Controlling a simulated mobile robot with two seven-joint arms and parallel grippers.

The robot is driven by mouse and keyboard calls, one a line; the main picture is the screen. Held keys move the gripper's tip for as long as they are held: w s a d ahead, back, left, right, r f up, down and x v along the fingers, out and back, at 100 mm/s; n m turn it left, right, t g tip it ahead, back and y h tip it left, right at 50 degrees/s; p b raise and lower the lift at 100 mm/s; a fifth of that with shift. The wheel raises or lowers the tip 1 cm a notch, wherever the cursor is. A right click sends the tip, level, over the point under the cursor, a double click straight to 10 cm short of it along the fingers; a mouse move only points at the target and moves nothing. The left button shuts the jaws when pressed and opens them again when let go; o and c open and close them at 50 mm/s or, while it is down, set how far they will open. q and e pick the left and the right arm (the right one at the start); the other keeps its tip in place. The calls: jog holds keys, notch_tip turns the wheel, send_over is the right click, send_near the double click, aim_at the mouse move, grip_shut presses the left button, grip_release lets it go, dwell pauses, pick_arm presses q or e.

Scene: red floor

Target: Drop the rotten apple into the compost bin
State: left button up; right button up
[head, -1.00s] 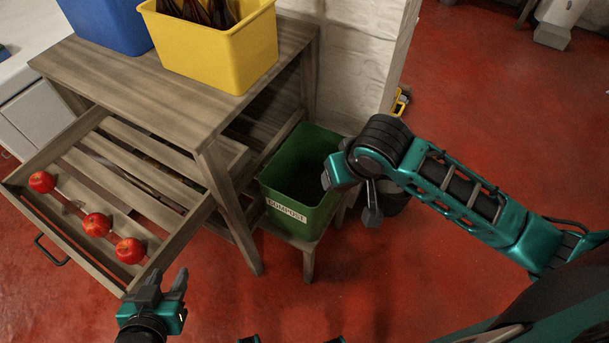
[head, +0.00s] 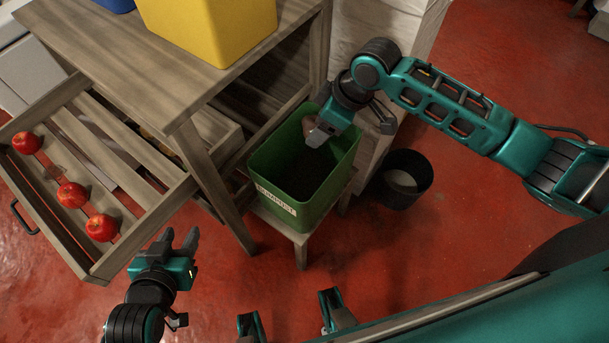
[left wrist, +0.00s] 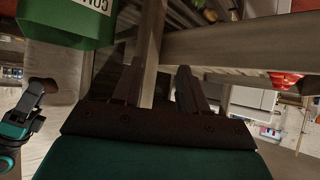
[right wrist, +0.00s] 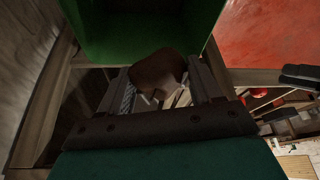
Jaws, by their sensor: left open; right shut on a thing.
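The rotten apple (right wrist: 158,70) is dull brown and sits between the fingers of my right gripper (right wrist: 160,85) in the right wrist view. That gripper is shut on it. In the head view my right gripper (head: 345,120) is at the far right rim of the green compost bin (head: 328,188), which carries a white label. The bin's dark inside is open to view. In the right wrist view the bin (right wrist: 140,25) is just beyond the apple. My left gripper (head: 180,240) is open and empty, right of the drawer's front corner.
Three red apples (head: 72,195) lie in the slatted open drawer (head: 150,205) of a wooden table. A yellow bin (head: 215,35) stands on the table top. The compost bin rests on a small wooden stand. A black bucket (head: 405,180) stands on the red floor to its right.

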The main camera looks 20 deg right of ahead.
jog(key=w+n, duration=0.1)
jog(key=n, duration=0.1)
jog(key=w+n+g+b, duration=0.1)
jog(key=shift+w+a+f+y, duration=0.2)
jog(key=shift+w+f+y, duration=0.05)
jog(key=shift+w+y, duration=0.1)
jog(key=shift+f+b, duration=0.7)
jog(key=shift+b, duration=0.15)
pick_arm(q)
notch_tip(320, 180, down, 6)
jog(key=w+d+b, duration=0.1)
jog(key=b, duration=0.5)
jog(key=shift+w+d+h, duration=0.3)
jog(key=shift+d+h, duration=0.05)
jog(key=shift+h, duration=0.05)
pick_arm(e)
notch_tip(320, 180, down, 4)
jog(key=shift+f, duration=0.2)
pick_arm(q)
jog(key=shift+r, duration=0.1)
jog(key=shift+s, duration=0.2)
pick_arm(e)
jog(key=o, duration=1.2)
jog(key=shift+c, duration=0.2)
